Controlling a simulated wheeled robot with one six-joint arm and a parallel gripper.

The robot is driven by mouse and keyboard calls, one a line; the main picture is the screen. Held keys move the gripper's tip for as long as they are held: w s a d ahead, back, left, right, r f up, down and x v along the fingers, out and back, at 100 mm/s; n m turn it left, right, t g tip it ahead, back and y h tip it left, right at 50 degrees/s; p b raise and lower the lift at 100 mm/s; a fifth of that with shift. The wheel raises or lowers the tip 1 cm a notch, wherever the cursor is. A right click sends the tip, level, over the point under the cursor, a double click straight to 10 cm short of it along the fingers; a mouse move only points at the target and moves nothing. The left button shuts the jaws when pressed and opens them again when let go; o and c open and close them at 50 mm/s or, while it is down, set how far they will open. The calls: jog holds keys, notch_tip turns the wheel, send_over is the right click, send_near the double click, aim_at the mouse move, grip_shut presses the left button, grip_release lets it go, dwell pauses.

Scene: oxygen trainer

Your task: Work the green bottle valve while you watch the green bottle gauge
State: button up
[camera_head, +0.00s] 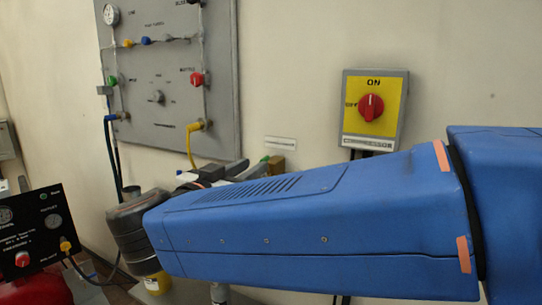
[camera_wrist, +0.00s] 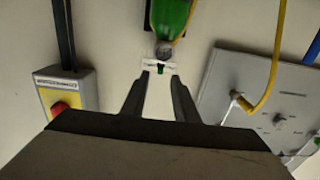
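In the wrist view the green bottle (camera_wrist: 170,14) comes in from the top edge, with a grey rounded fitting (camera_wrist: 164,50) at its end. Just below that fitting is a white crosspiece (camera_wrist: 149,63) with a small green part (camera_wrist: 160,70), which may be the valve. My gripper (camera_wrist: 159,80) is open, its two dark fingers apart on either side of the line to the green part. I cannot tell whether they touch it. No gauge dial of the green bottle is readable. In the head view my blue arm hides the bottle and my fingers are not clear.
A grey wall panel (camera_head: 165,80) with gauges, knobs and a yellow hose (camera_head: 191,148) is behind my arm. A yellow switch box (camera_head: 385,90) with a red knob hangs to its right. A black gauge panel (camera_head: 35,228) stands at the lower left, above a red tank (camera_head: 40,290).

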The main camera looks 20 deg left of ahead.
aim_at(268, 156)
jog(key=w, duration=0.3)
jog(key=w+d, duration=0.1)
jog(key=w, duration=0.7)
jog(key=shift+d, duration=0.35)
grip_shut()
